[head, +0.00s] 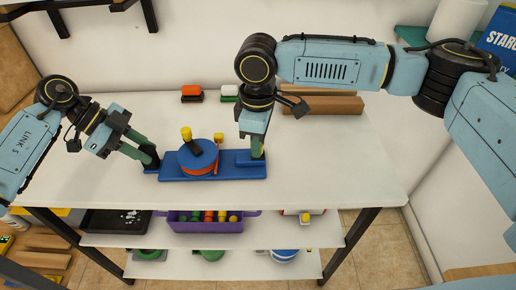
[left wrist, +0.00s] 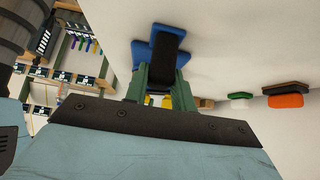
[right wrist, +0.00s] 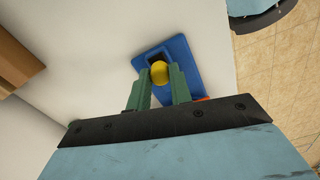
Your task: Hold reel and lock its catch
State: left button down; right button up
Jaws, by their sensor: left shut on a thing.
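The reel is a round blue drum (head: 197,155) with an orange edge, on a blue base plate (head: 213,174) on the table. A black crank with a yellow knob (head: 186,133) stands on the drum. My left gripper (head: 150,160) is shut on a black upright handle (left wrist: 165,55) at the plate's left end. My right gripper (head: 258,153) points down at the plate's right end. Its fingers are apart on both sides of a yellow ball knob (right wrist: 160,72) there; I cannot tell whether they touch it. A small yellow piece (head: 218,138) shows behind the drum.
An orange block (head: 191,94) and a white-and-green block (head: 229,93) lie at the back, with wooden bars (head: 335,104) to their right. A purple bin (head: 205,225) is on the shelf below. The white tabletop (head: 345,160) is clear on the right.

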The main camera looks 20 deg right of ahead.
aim_at(248, 157)
jog(key=shift+w+a, duration=0.15)
jog(key=shift+a, duration=0.55)
jog(key=shift+c, duration=0.3)
jog(key=shift+w+a, duration=0.1)
jog(key=shift+a, duration=0.35)
jog(key=o, duration=1)
jog(key=shift+d, duration=0.1)
notch_tip(248, 157, up, 12)
